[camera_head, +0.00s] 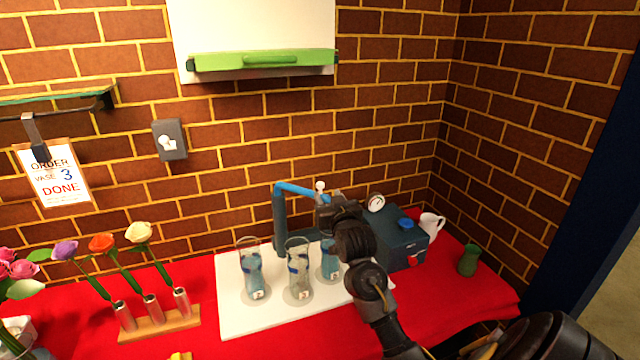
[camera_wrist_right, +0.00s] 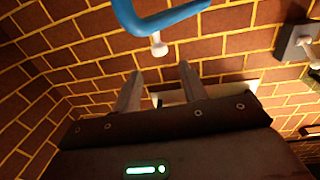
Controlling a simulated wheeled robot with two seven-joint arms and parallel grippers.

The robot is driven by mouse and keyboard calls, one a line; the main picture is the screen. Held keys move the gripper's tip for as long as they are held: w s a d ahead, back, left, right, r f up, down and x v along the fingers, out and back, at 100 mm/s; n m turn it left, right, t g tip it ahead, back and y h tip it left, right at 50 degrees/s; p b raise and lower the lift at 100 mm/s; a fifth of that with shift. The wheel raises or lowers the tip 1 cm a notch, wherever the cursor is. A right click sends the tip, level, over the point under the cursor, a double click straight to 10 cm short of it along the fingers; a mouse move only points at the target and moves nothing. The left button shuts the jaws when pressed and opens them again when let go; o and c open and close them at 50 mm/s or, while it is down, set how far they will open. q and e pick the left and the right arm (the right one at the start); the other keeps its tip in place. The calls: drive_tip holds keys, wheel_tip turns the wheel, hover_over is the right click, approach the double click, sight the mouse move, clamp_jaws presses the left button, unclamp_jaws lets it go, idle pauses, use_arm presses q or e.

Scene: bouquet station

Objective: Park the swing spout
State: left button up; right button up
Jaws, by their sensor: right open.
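The blue swing spout (camera_head: 303,191) reaches right from the top of a dark post (camera_head: 279,220) behind the vases. A white knob (camera_head: 320,186) stands at its right end. My right gripper (camera_head: 328,205) is just below that end, and its fingers are small and partly hidden by my wrist. In the right wrist view, the spout (camera_wrist_right: 180,19) and its white knob (camera_wrist_right: 158,45) are beyond the open, empty fingers (camera_wrist_right: 160,84). The knob appears apart from them. My left gripper is not in view.
Glass vases (camera_head: 254,275) with blue water stand on a white board (camera_head: 232,310). A blue-grey box (camera_head: 398,246) with a gauge, a white pitcher (camera_head: 433,224) and a green vase (camera_head: 468,261) are at right. Flowers stand in a wooden rack (camera_head: 160,325) at left.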

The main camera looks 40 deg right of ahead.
sight(321, 186)
drive_tip(key=p+x, duration=0.1)
drive_tip(key=x, duration=0.7)
drive_tip(key=shift+w+d+f+p, duration=0.1)
drive_tip(key=shift+w+p, duration=0.3)
drive_tip(key=shift+c, duration=0.4)
clamp_jaws()
